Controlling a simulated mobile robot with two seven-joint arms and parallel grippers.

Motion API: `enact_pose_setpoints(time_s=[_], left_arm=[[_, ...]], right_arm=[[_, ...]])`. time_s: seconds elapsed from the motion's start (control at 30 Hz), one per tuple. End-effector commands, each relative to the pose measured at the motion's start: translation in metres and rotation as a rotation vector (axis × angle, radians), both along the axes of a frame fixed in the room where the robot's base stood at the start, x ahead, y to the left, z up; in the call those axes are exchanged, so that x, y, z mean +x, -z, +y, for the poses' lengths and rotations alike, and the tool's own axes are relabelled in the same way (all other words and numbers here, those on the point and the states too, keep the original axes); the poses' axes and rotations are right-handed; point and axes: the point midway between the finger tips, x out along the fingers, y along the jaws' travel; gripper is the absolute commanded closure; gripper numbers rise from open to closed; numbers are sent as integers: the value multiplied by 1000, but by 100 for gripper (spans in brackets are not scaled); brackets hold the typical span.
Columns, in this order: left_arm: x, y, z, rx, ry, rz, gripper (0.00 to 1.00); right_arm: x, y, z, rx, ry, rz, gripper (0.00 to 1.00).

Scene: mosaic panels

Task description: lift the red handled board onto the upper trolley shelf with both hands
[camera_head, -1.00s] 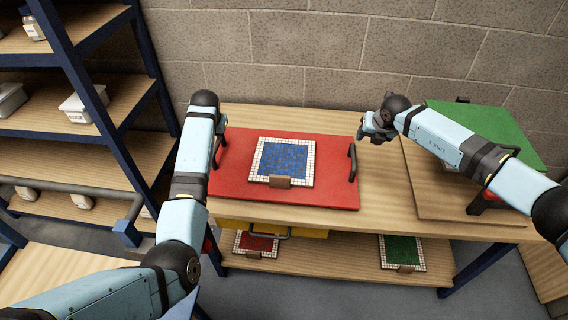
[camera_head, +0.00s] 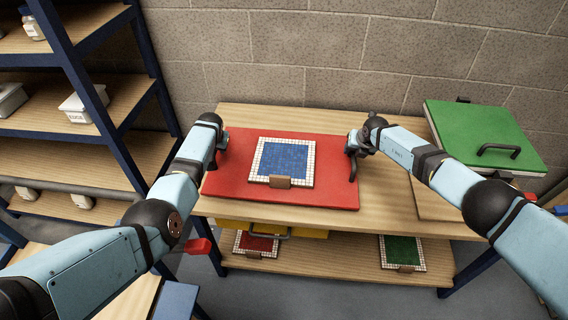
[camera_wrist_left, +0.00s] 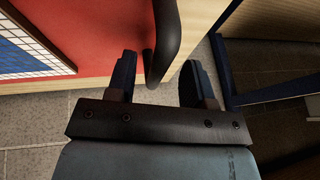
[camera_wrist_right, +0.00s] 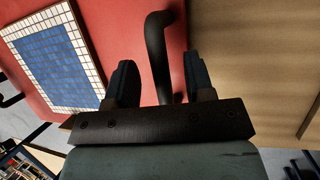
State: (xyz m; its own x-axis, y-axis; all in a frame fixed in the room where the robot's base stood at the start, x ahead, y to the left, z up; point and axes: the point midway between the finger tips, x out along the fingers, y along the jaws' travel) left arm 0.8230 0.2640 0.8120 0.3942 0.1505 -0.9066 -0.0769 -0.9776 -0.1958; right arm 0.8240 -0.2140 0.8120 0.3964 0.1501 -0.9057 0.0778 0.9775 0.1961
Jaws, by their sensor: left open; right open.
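The red handled board (camera_head: 330,195) lies flat on the wooden trolley top (camera_head: 390,205). It has a black handle at each end and a blue mosaic panel (camera_head: 284,160) with a white tile border on it. My left gripper (camera_head: 218,150) is at the board's left end; in the left wrist view its open fingers (camera_wrist_left: 155,80) stand either side of the black handle (camera_wrist_left: 167,40). My right gripper (camera_head: 352,150) is at the right end; in the right wrist view its open fingers (camera_wrist_right: 160,80) stand either side of the other handle (camera_wrist_right: 158,50). Neither is closed on a handle.
The lower shelf (camera_head: 330,262) holds a red panel (camera_head: 256,243) and a green panel (camera_head: 402,252). A blue-framed rack (camera_head: 85,90) stands left; a block wall is behind.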

Motion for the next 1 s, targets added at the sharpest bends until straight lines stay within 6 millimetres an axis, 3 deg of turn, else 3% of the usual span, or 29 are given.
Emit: enact_pose_setpoints(time_s=[0.3,0.7,0.73,0.93,1.0], left_arm=[[7,16,3,0,1,0,52],[8,18,3,-1,1,-1,52],[8,18,3,-1,1,-1,55],[8,18,3,-1,1,-1,100],[8,18,3,-1,1,-1,100]], right_arm=[[7,16,3,0,1,1,52],[7,19,4,-1,-1,1,52],[7,19,3,-1,-1,1,54],[7,19,3,-1,-1,1,100],[7,19,3,-1,-1,1,100]])
